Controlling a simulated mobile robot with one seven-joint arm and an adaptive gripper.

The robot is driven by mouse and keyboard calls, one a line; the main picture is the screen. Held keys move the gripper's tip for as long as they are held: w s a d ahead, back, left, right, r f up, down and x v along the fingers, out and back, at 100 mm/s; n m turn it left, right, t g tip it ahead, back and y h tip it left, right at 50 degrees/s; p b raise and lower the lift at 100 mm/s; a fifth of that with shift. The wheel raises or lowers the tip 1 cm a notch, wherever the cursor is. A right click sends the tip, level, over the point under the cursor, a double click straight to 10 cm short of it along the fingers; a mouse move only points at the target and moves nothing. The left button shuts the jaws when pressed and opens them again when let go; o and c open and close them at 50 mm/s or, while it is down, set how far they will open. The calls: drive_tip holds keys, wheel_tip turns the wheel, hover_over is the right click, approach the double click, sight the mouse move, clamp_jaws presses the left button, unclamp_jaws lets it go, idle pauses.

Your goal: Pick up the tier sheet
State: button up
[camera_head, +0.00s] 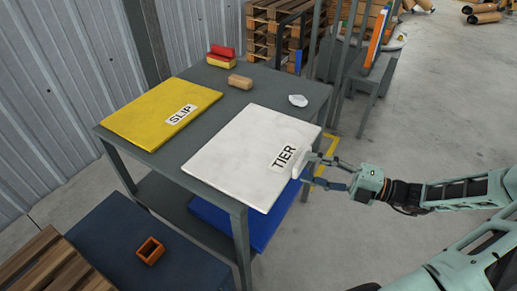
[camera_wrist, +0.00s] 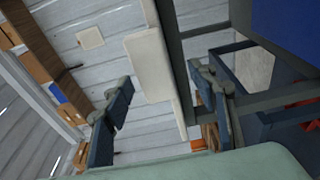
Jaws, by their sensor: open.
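The tier sheet (camera_head: 240,150) is a thick white board with a "TIER" label, lying flat on the grey table (camera_head: 270,82). A pale block-like tab (camera_head: 300,165) shows at its right edge, beside the label. My gripper (camera_head: 314,170) is at that edge, fingers apart and pointing at the tab. In the wrist view my open gripper (camera_wrist: 161,78) has one finger on each side of the white edge of the tier sheet (camera_wrist: 166,50) and the pale tab (camera_wrist: 147,65). Gaps show beside both fingers there; contact at the tips cannot be told.
A yellow sheet (camera_head: 160,112) labelled "SLIP" lies left of the tier sheet. A brown roll (camera_head: 240,82), a crumpled white piece (camera_head: 298,100) and red and yellow blocks (camera_head: 221,56) are towards the table's back. A blue board (camera_head: 262,222) is below the tabletop. Open floor lies to the right.

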sight(290, 163)
drive_tip(key=x, duration=0.4)
drive_tip(key=b+x, duration=0.1)
drive_tip(key=x, duration=0.1)
drive_tip(key=shift+w+a+r, duration=0.1)
drive_tip(key=shift+a+r, duration=0.15)
drive_tip(key=shift+r, duration=0.1)
clamp_jaws()
idle(0.6)
